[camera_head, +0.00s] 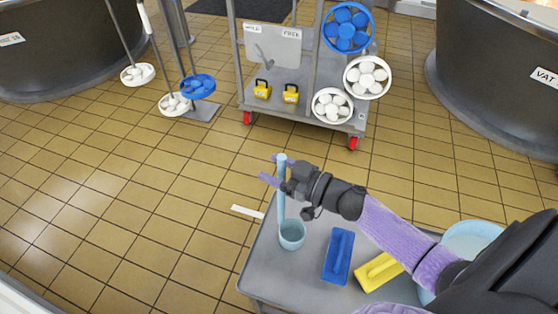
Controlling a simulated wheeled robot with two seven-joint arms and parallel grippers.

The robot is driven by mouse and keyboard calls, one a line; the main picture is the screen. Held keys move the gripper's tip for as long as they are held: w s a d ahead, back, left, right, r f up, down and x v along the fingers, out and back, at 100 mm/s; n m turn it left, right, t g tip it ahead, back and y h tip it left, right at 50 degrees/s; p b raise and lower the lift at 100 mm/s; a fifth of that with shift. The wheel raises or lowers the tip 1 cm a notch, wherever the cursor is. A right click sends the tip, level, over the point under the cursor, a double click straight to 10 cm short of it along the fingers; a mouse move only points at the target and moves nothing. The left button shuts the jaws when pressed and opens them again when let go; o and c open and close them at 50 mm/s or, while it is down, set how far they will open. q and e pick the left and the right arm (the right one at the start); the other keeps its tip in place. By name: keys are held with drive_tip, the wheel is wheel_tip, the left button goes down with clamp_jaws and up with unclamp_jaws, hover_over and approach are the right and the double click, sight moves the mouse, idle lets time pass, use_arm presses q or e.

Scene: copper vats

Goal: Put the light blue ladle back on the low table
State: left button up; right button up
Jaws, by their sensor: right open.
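The light blue ladle (291,236) stands upright, with its bowl at the far left part of the low grey table (262,272) and its long handle pointing up. The bowl appears to rest on the table top. My right gripper (271,171) comes in from the right at the upper part of the handle. Its purple fingers are open and reach past the handle; I cannot tell whether they touch it. My left gripper is not in view.
A blue float (338,255) and a yellow one (377,271) lie on the table, right of the ladle. A light blue bucket (470,238) is partly behind my arm. A grey cart (290,101) with yellow padlocks stands beyond. Dark vats (490,80) flank the tiled floor.

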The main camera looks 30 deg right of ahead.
use_arm(q)
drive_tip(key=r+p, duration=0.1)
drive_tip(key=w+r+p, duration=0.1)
drive_tip(key=p, duration=0.1)
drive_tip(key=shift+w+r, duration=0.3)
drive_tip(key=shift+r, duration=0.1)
use_arm(e)
drive_tip(key=v, duration=1.2)
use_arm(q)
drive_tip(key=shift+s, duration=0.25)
use_arm(e)
drive_tip(key=shift+r, duration=0.1)
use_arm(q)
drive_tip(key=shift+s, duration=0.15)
